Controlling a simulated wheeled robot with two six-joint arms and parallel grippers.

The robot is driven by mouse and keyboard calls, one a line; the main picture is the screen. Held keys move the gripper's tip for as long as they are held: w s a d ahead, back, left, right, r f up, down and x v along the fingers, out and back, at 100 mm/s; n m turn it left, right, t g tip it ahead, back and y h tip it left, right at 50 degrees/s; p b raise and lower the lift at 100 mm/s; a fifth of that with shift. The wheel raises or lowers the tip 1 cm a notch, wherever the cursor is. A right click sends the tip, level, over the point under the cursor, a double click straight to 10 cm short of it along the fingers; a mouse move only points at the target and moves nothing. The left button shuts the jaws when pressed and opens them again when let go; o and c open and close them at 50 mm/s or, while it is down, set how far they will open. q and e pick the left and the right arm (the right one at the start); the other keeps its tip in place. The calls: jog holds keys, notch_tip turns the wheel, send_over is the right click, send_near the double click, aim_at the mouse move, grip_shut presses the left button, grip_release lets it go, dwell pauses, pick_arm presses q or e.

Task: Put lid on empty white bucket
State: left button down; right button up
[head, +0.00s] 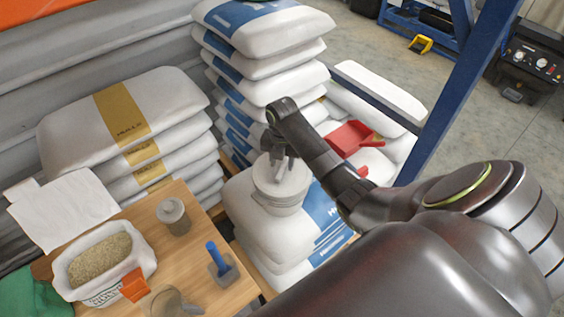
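The white bucket (283,203) stands upright on a stack of white sacks in the middle of the head view. A pale round top (281,180), which looks like the lid, shows at the bucket's mouth. I cannot tell whether it is seated or held just above the rim. My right gripper (286,160) points down right over this round top, with its fingertips at or very near its middle. Whether the fingers are closed on it is too small to tell. The inside of the bucket is hidden. My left gripper is not in view.
A red scoop (350,137) lies on sacks behind my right arm. Tall sack stacks (262,35) stand behind the bucket.

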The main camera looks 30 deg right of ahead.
notch_tip(320, 180, up, 16)
jog(key=p, duration=0.8)
jog(key=shift+r, duration=0.2)
